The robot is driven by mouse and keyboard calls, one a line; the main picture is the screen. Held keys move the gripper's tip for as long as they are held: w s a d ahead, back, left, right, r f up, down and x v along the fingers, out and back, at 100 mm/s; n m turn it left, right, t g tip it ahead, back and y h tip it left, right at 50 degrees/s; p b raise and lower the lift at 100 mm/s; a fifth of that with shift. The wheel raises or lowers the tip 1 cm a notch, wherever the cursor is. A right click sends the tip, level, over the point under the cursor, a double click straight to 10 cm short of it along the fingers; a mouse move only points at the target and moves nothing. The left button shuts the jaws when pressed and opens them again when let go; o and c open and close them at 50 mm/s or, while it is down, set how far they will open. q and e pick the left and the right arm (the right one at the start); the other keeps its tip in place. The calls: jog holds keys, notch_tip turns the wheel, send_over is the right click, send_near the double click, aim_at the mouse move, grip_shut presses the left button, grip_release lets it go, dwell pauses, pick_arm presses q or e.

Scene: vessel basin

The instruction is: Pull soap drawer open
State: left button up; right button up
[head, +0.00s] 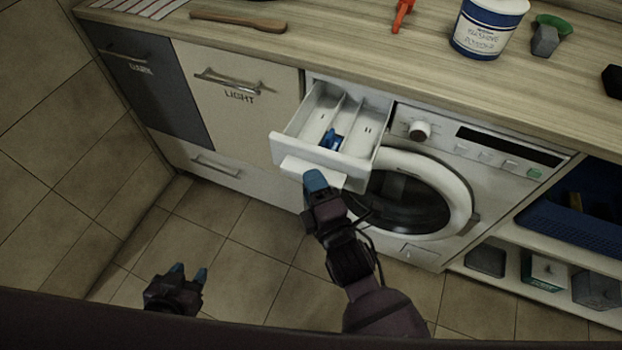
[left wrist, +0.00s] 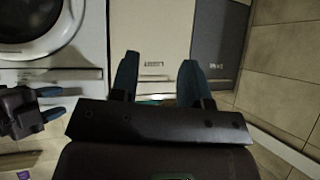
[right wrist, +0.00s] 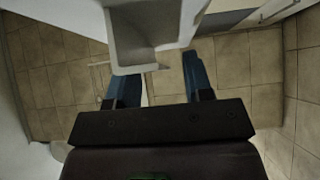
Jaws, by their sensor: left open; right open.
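The white soap drawer (head: 345,155) stands pulled out from the top left of the washing machine (head: 478,150). Its compartments are open to view and a blue insert (head: 333,139) sits in one. My right gripper (head: 317,181) is open at the pale handle lip (head: 312,172) on the drawer front. In the right wrist view the white drawer handle (right wrist: 140,45) is just ahead of the open fingers (right wrist: 158,80); I cannot tell whether they touch. My left gripper (head: 189,272) is open and empty, low above the floor; its spread fingers (left wrist: 158,75) face the cabinets.
A light cabinet door (head: 235,110) and a dark cabinet door (head: 155,85) stand left of the drawer. The wooden counter (head: 350,50) above holds a washing powder tub (head: 487,28) and a wooden brush (head: 238,19). The round washer door (head: 410,195) is below the drawer. The tiled floor (head: 235,240) is clear.

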jog(key=v, duration=0.9)
jog(key=shift+p, duration=0.35)
jog(key=shift+s, duration=0.1)
jog(key=d+f+m+g+h, duration=0.2)
jog(key=d+f+m+h, duration=0.3)
jog(key=d+m, duration=0.95)
jog(key=s+d+f+m+g+h+p, duration=0.2)
jog(key=s+d+f+m+g+h, duration=0.1)
jog(key=s+d+m, duration=0.4)
jog(key=s+d, duration=0.2)
jog(key=d, duration=0.2)
jog(key=shift+m, duration=0.35)
